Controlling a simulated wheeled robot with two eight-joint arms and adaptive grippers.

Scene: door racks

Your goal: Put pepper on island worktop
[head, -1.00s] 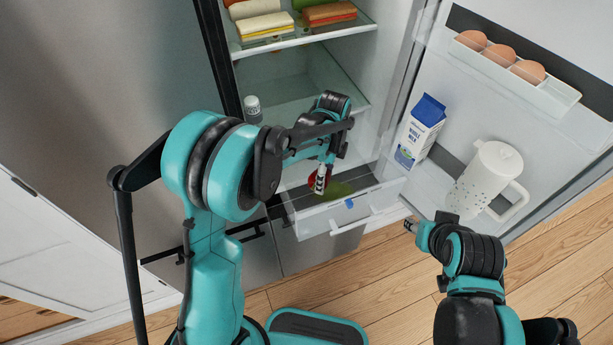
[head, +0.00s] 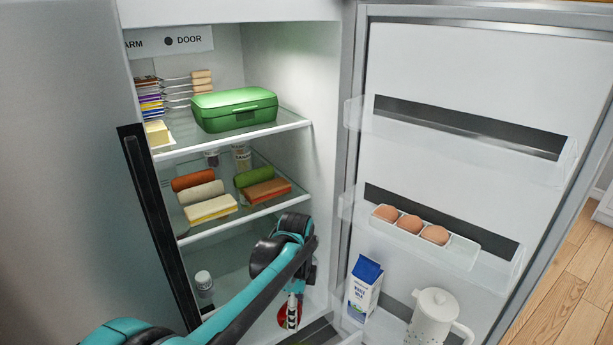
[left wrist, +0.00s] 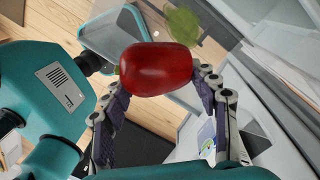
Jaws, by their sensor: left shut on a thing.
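A red pepper (left wrist: 157,69) is between the fingers of my left gripper (left wrist: 160,85) in the left wrist view. The gripper is shut on it, with a finger at each side. In the head view the pepper (head: 290,315) shows partly below my left gripper (head: 292,310), at the lower part of the open fridge. The gripper's fingers hide part of it there. The island worktop is not in view. My right gripper is not in the head view now.
The open fridge door (head: 440,80) stands at the right with eggs (head: 410,224), a milk carton (head: 363,288) and a white jug (head: 437,318). Shelves above my arm hold a green box (head: 234,108) and sandwiches (head: 210,205). A green item (left wrist: 182,25) lies beyond the pepper.

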